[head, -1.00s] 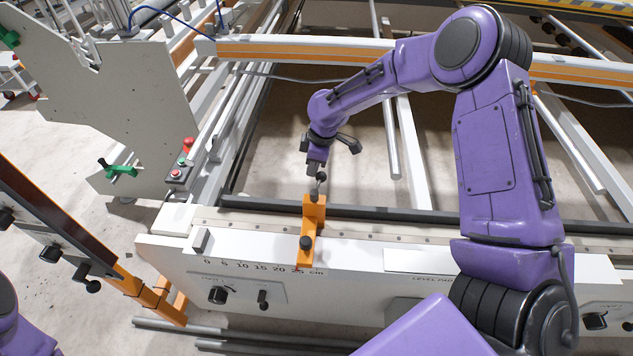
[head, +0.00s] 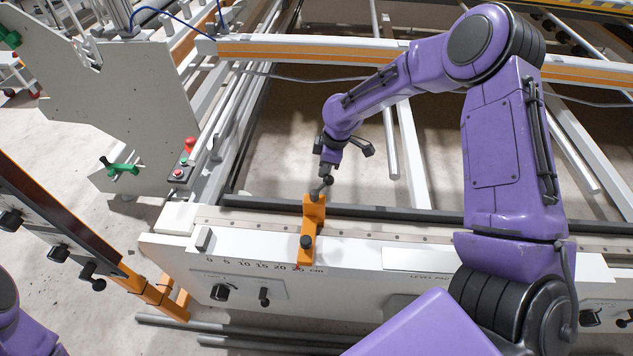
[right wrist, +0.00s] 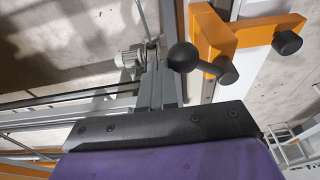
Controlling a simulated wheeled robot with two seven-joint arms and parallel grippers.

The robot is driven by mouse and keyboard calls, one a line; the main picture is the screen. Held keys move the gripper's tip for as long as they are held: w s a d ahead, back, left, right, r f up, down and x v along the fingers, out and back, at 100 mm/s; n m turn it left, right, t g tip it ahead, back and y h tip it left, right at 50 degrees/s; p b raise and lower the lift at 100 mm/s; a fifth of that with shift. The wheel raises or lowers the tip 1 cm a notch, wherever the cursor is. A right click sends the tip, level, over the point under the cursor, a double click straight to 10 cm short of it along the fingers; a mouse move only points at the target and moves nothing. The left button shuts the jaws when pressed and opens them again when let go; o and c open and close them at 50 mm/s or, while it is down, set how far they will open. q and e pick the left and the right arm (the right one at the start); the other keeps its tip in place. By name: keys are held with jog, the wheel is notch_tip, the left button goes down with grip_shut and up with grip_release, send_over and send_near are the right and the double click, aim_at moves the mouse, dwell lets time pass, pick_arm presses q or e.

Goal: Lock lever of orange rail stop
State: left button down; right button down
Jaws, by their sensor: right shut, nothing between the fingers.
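The orange rail stop (head: 312,216) sits across the front rail, near the 25 end of the cm scale. Its lock lever has a black ball knob (head: 328,181) and leans up and to the right from the top of the stop. In the right wrist view the ball knob (right wrist: 183,57) is in front of the shut fingertips, beside the orange body (right wrist: 212,42). My right gripper (head: 324,171) is shut and empty, right at the knob; I cannot tell whether they touch. A second black knob (head: 306,242) is on the stop's front. My left gripper is out of view.
The white front beam (head: 350,256) carries black knobs and a printed scale. A grey control box with a red button (head: 190,144) stands at the left. A dark orange-ended panel (head: 60,225) slants in at lower left. An orange-striped crossbeam (head: 300,50) spans behind.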

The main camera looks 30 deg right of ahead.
jog(key=s+d+p, duration=0.1)
jog(key=s+p, duration=0.3)
jog(key=s, duration=0.2)
jog(key=shift+s+d, duration=0.25)
jog(key=shift+d, duration=0.1)
dwell(1.3)
jog(key=shift+r, duration=0.1)
notch_tip(320, 180, up, 7)
jog(key=w+p, duration=0.1)
jog(key=p, duration=0.3)
jog(key=shift+d, duration=0.4)
jog(key=shift+w, duration=0.15)
